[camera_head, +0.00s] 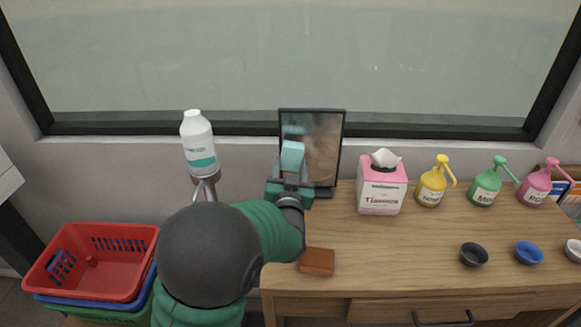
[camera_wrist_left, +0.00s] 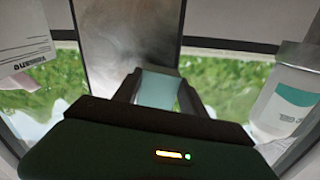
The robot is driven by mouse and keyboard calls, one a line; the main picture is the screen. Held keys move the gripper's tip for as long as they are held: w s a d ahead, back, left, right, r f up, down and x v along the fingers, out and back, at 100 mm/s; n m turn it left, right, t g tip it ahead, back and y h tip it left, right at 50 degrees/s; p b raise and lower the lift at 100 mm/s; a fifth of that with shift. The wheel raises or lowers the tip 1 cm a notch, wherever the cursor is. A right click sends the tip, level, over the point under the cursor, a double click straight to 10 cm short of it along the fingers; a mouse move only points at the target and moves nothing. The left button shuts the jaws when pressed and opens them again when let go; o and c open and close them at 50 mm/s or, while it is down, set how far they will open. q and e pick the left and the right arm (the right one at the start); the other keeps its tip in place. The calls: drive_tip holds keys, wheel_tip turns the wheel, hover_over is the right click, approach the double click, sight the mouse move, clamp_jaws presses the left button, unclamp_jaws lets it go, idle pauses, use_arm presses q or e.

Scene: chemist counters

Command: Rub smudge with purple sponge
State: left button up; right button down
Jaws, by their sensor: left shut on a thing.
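My left gripper (camera_head: 290,180) is shut on a pale blue-teal sponge-like block (camera_head: 292,155), held up in front of a dark-framed mirror (camera_head: 322,148). In the left wrist view the block (camera_wrist_left: 158,89) sits between my fingers, facing the mirror (camera_wrist_left: 125,35). The mirror's surface has brownish, cloudy patches that look like a smudge. I cannot tell whether the block touches the glass. No block in view looks purple. A brown-orange block (camera_head: 317,262) lies on the wooden counter's front left. My right gripper is not in view.
A pink tissue box (camera_head: 380,193) stands right of the mirror, then yellow (camera_head: 432,185), green (camera_head: 484,187) and pink (camera_head: 536,188) pump bottles. Small bowls (camera_head: 473,254) sit at front right. A white bottle (camera_head: 198,145) and red basket (camera_head: 95,258) are at left. The counter's middle is clear.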

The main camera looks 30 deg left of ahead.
use_arm(q)
drive_tip(key=shift+x, duration=0.85)
drive_tip(key=shift+w, duration=0.1)
